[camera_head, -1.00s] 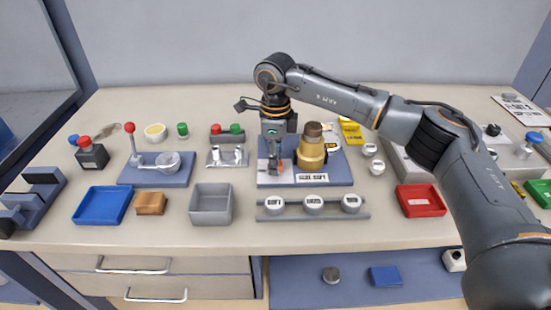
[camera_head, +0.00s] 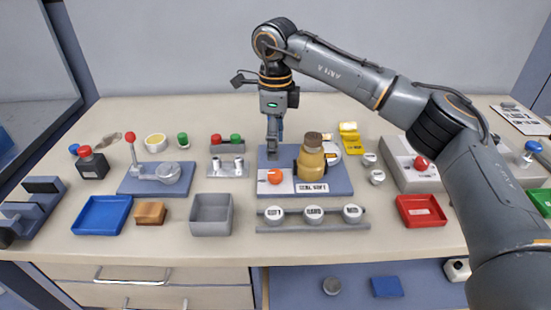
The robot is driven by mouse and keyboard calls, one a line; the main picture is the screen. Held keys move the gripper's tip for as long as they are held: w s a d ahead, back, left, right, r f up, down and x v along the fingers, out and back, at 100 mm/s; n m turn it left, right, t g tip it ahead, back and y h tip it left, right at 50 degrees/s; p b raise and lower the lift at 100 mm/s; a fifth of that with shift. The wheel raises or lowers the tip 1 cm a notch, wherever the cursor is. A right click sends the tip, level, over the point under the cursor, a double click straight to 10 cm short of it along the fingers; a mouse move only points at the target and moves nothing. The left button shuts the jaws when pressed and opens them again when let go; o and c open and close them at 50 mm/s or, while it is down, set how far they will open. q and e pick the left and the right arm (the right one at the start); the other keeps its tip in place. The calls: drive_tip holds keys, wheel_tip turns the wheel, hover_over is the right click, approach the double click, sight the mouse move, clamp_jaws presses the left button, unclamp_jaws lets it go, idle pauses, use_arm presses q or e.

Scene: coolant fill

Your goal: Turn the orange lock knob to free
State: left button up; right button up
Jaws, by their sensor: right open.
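The orange lock knob (camera_head: 275,176) sits at the front left of a blue-grey base plate (camera_head: 340,189) on the bench. A tan-gold bottle-shaped vessel (camera_head: 311,163) with a brown cap stands beside it on the same plate. A white label lies at the plate's front edge. My right gripper (camera_head: 273,152) points down over the plate, just behind and above the knob in the picture. It is open and holds nothing, and it appears apart from the knob. My left gripper is not in view.
In front lie a grey open bin (camera_head: 211,214) and a rail with white round pieces (camera_head: 313,226). A blue tray (camera_head: 102,214) and a lever fixture (camera_head: 157,178) stand left. A red tray (camera_head: 421,210) and a grey box with a red button (camera_head: 412,163) stand right.

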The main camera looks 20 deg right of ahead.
wheel_tip(320, 180, up, 4)
drive_tip(key=shift+f, duration=0.2)
idle(0.3)
